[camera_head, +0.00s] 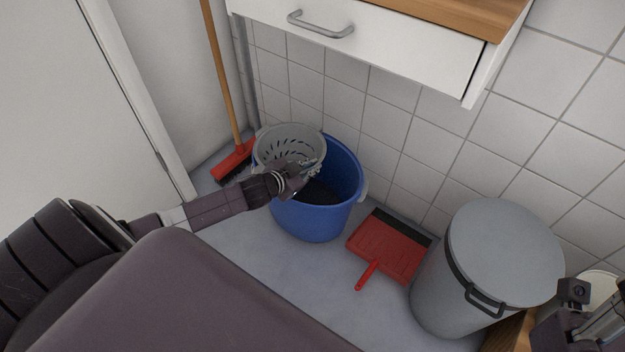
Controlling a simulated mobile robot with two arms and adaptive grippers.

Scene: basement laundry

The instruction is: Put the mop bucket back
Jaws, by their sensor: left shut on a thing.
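The mop bucket (318,222) is blue, with a grey slotted wringer basket in its left side and a dark inside. It stands upright on the floor by the tiled wall, under the drawer. My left gripper (308,170) reaches in from the left and is shut on the bucket at the wringer's near right rim. The fingertips are small here, and the exact grip is hard to make out. My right gripper (588,318) is at the bottom right corner, cut off by the picture edge, away from the bucket. Its jaws are unclear.
A red broom (234,160) with a wooden handle leans left of the bucket. A red dustpan (388,245) lies right of it. A grey lidded bin (470,270) stands further right. A white drawer unit (380,45) overhangs the bucket. A little bare floor shows in front.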

